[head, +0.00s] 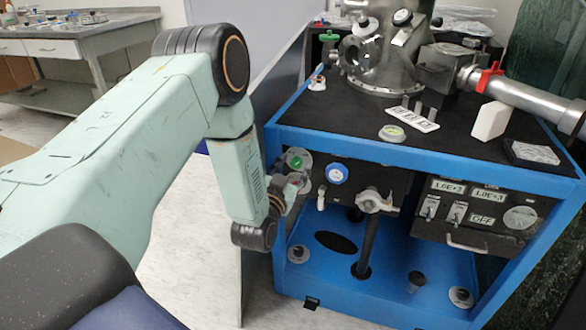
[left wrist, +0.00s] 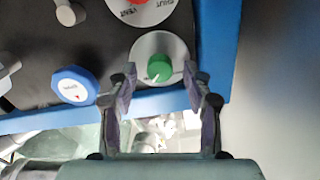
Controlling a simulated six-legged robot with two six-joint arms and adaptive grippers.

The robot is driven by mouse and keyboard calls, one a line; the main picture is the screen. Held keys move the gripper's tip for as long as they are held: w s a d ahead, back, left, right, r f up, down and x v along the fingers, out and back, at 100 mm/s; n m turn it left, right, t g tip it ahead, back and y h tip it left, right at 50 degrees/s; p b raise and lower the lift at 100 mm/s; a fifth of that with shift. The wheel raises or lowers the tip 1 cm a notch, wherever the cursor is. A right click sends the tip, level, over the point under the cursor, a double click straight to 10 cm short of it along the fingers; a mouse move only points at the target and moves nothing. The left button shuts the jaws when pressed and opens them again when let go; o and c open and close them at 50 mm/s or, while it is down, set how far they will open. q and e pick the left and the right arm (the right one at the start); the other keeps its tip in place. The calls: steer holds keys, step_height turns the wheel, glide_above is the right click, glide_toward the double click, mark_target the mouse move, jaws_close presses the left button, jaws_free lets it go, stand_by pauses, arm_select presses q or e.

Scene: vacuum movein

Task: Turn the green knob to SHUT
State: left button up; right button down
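The green knob (head: 295,162) sits on a round grey plate at the upper left of the blue cart's front panel. It also shows in the left wrist view (left wrist: 160,68), with a small white mark near its lower edge. My left gripper (head: 291,183) is at the panel, beside the knob. In the left wrist view its two fingers (left wrist: 160,74) stand apart, with the green knob showing between their tips. I cannot tell whether they touch it. No label beside the green knob is readable. My right gripper is not in view.
A blue knob (head: 337,174) sits right of the green one. A valve handle (head: 377,202) and switches (head: 457,211) are further right. The cart's blue frame (head: 278,205) borders the panel.

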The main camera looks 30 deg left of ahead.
arm_select(q)
jaws_close()
stand_by(0.3)
steer(key=n, duration=0.8)
steer(key=shift+f+n, duration=0.1)
steer(key=shift+n, duration=0.2)
steer(key=n, duration=0.4)
steer(key=shift+b, duration=0.4)
steer(key=shift+n+b, duration=0.7)
steer(key=shift+n, duration=2)
